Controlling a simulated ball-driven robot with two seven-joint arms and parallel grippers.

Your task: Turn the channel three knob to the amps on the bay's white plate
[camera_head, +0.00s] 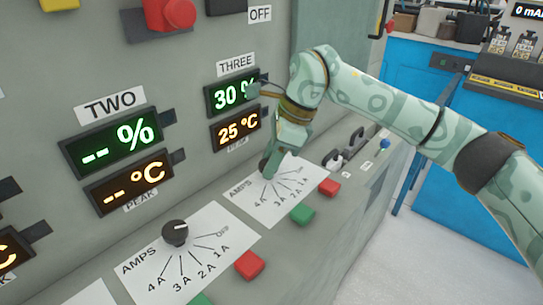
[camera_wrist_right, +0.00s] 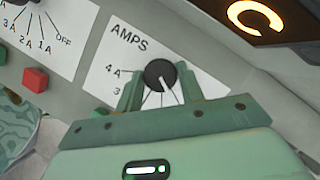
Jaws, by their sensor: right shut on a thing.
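My right gripper (camera_head: 270,168) is shut on the black channel three knob. In the right wrist view the knob (camera_wrist_right: 158,72) sits between the two green fingers (camera_wrist_right: 160,88). Its white pointer line slants down and slightly right. The dial plate (camera_wrist_right: 98,58) shows AMPS, 4A and part of a 3; my gripper hides the lower marks, so I cannot tell the setting. In the head view the dial plate (camera_head: 245,204) lies below the THREE label (camera_head: 236,64), whose displays read 30 % and 25 °C. Small white labels (camera_head: 497,45) at the back right are too small to read. My left gripper is out of view.
The channel two knob (camera_head: 175,232) stands on its own plate to the left. A green button (camera_head: 302,214) and a red button (camera_head: 329,187) sit in front of the channel three plate. A blue-topped switch (camera_head: 384,143) is further right. A blue bench (camera_head: 395,75) stands behind my right arm.

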